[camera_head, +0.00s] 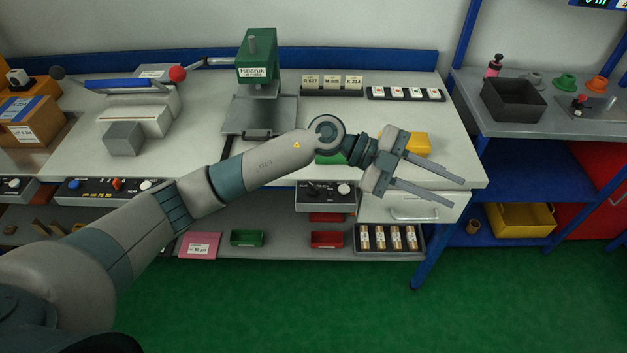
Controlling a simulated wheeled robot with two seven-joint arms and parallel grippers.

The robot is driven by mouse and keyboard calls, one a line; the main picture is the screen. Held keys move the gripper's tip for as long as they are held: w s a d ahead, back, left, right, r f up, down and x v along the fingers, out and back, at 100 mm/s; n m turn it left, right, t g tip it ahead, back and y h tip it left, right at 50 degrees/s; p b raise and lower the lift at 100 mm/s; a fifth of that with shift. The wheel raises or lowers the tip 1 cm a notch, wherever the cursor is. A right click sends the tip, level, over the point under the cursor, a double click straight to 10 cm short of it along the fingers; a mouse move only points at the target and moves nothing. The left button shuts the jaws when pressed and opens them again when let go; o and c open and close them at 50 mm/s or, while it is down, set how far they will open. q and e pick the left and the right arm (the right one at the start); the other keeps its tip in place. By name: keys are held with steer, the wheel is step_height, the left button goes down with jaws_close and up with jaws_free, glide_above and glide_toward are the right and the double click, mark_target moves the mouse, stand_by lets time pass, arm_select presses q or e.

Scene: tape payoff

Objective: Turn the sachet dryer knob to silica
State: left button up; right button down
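No label reading sachet dryer or silica is legible. A control box (326,199) with a black control and a white knob (343,188) hangs under the bench's front edge, below my forearm. A longer panel (105,191) at left bears a blue knob (74,184), a red control (116,184) and a white knob (146,185). Another box with a pale knob (14,184) is at the far left. I cannot tell which is the dryer's. My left gripper (457,193) is open and empty, right of the control box, in front of the drawer. My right gripper is out of view.
My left arm crosses the bench (210,130), partly covering a green item and a yellow item (417,143). A green press (257,60) stands behind. A drawer (400,208) is beside the control box; a tray of cylinders (390,240) is below. The green floor in front is clear.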

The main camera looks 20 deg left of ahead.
arm_select(q)
steer(key=w+a+f+y, duration=0.3)
steer(key=a+f+y, duration=0.1)
steer(key=a+y, duration=0.15)
steer(key=r+n+t+y, duration=0.1)
steer(key=n+y, duration=0.3)
steer(key=y, duration=0.6)
glide_above(313, 185)
step_height(313, 185, down, 16)
steer(key=p, duration=0.6)
steer(key=shift+r, duration=0.15)
steer(key=shift+f, duration=0.85)
